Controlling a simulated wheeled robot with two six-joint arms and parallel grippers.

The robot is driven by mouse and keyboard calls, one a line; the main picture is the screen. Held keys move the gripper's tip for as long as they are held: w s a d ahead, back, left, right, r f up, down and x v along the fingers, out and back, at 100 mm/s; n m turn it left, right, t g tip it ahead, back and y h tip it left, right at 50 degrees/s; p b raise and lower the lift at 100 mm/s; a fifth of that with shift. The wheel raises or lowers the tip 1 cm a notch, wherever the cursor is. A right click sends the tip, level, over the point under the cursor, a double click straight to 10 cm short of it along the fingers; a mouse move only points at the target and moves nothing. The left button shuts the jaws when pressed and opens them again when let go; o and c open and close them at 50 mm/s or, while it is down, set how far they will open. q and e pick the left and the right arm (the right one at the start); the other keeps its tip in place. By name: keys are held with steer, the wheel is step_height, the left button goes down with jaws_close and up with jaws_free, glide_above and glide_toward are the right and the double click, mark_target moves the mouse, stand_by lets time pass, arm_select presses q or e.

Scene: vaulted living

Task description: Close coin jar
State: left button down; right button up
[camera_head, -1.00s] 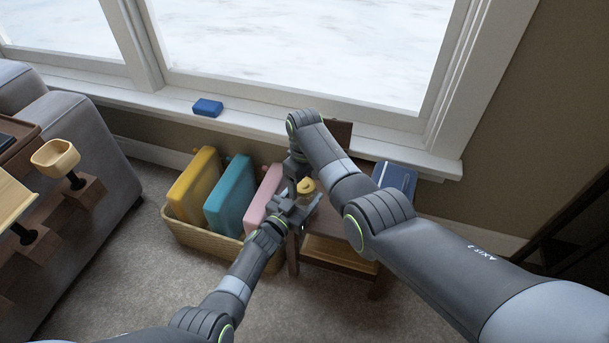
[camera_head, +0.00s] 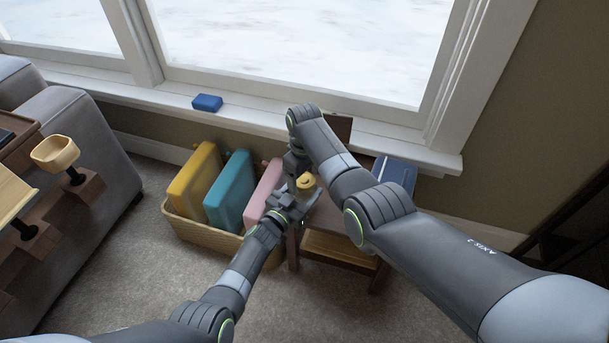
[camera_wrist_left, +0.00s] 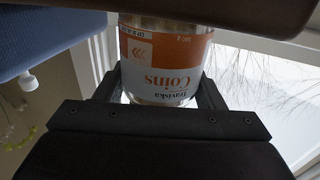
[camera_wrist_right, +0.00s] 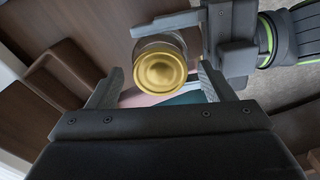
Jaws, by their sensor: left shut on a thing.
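The coin jar shows in the left wrist view (camera_wrist_left: 165,60), upside down in the picture, with an orange and white "Coins" label. My left gripper (camera_head: 290,207) is shut on its body, a finger on each side. The gold round lid (camera_wrist_right: 160,72) lies over the jar's mouth in the right wrist view; the lid also shows in the head view (camera_head: 306,181). I cannot tell whether it is seated. My right gripper (camera_wrist_right: 160,76) is open, its fingers either side of the lid with gaps. In the head view my right forearm partly hides this spot.
A small wooden table (camera_head: 335,246) stands under the grippers, with a blue book (camera_head: 396,174) at its right. A wicker basket (camera_head: 205,241) with yellow, teal and pink folders stands close on the left. The windowsill (camera_head: 280,118) is behind.

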steer(key=shift+r, duration=0.1)
step_height(320, 180, up, 12)
steer(key=shift+f, duration=0.1)
stand_by(0.6)
arm_select(q)
steer(key=shift+c, duration=1.3)
jaws_free()
